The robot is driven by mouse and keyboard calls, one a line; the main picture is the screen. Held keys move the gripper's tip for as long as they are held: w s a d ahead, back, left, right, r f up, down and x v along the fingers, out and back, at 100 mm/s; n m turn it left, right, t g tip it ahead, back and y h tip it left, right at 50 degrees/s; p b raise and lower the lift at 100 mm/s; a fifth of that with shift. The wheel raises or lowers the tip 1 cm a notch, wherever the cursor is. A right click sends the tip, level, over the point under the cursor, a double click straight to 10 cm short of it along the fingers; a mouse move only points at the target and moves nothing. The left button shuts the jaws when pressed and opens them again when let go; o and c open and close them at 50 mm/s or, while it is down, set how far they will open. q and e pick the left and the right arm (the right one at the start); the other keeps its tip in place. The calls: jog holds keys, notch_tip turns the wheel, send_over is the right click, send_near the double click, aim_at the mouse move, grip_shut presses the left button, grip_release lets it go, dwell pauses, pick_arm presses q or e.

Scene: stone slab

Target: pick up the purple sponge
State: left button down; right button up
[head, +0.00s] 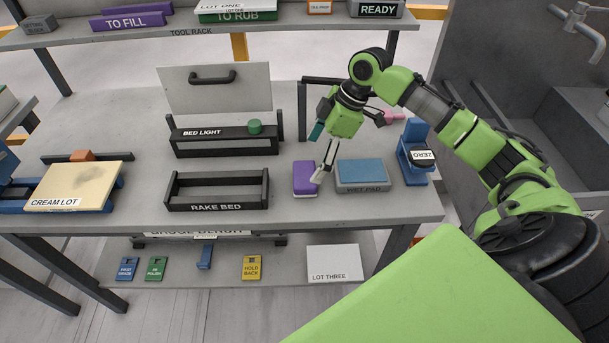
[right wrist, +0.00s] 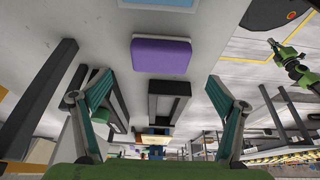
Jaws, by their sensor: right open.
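The purple sponge (head: 304,175) lies flat on the grey bench, just left of the wet pad tray (head: 363,187). In the right wrist view the sponge (right wrist: 161,56) shows whole, a purple block above the middle of the picture. My right gripper (head: 321,150) is open and empty, close to the sponge's upper right side, with one finger overlapping its right edge in the head view. In the right wrist view the spread teal fingers (right wrist: 158,82) stand either side of the sponge's line, apart from it. A green arm (right wrist: 290,62) at the right edge there shows its end too small to read.
The rake bed frame (head: 218,205) and bed light stand (head: 225,140) are left of the sponge. A blue zero stand (head: 414,155) is right of the wet pad. The cream lot board (head: 80,186) lies far left. Bare bench surrounds the sponge's left side.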

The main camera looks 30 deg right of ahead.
aim_at(306, 173)
jog(key=shift+w+a+f, duration=0.2)
jog(key=shift+f, duration=0.45)
jog(key=shift+w+f, duration=0.2)
jog(key=shift+f, duration=0.15)
jog(key=shift+a+f, duration=0.2)
jog(key=shift+f, duration=0.05)
jog(key=x, duration=0.2)
jog(key=p+x, duration=0.1)
jog(key=x, duration=0.1)
jog(key=shift+s+f+p, duration=0.15)
jog(key=shift+s+p, duration=0.05)
jog(key=shift+p, duration=0.1)
jog(key=shift+w+f, duration=0.1)
jog(key=shift+f, duration=0.1)
pick_arm(q)
jog(key=shift+w+r, duration=0.9)
jog(key=shift+s, duration=0.3)
pick_arm(e)
jog(key=c, duration=1)
